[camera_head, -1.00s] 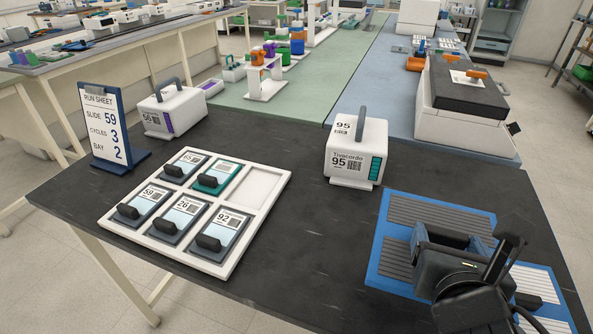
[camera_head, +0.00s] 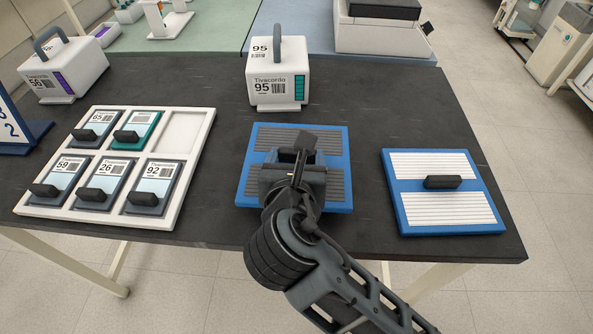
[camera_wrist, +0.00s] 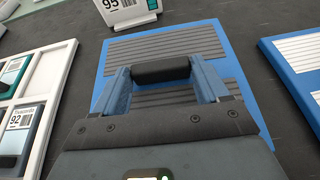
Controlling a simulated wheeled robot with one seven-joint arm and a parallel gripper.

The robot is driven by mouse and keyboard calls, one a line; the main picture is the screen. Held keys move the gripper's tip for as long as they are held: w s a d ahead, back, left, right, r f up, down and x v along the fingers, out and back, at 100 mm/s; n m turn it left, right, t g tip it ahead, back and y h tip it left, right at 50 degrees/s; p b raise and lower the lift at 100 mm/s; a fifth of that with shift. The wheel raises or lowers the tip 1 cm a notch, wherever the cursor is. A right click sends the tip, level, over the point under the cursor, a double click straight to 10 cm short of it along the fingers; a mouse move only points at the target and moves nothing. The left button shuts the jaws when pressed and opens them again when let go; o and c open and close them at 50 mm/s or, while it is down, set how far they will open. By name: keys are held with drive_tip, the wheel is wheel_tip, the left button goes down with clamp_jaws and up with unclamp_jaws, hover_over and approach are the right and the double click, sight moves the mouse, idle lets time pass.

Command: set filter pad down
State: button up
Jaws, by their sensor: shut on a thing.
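My gripper (camera_head: 292,170) is shut on the black bar handle of a blue filter pad with dark grey ribbed panels (camera_head: 257,185). In the wrist view the handle (camera_wrist: 160,71) lies between the two fingers, with the pad (camera_wrist: 122,50) beneath. The pad is level, over the black table in front of the box marked 95. I cannot tell whether it touches the table. My gripper and arm hide its middle. A second blue pad with white ribbed panels (camera_head: 440,215) lies on the table to the right, apart from the held one. Its black handle is free.
A white tray (camera_head: 196,158) with several labelled cartridges and one empty slot is at left. The white box 95 (camera_head: 277,85) stands behind the held pad. Another white box (camera_head: 62,70) is at back left. Bare table (camera_head: 370,105) shows behind the right pad.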

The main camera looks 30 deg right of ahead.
drive_tip(key=shift+f, duration=1.85)
drive_tip(key=shift+f, duration=0.1)
drive_tip(key=o, duration=1.1)
drive_tip(key=v, duration=1.2)
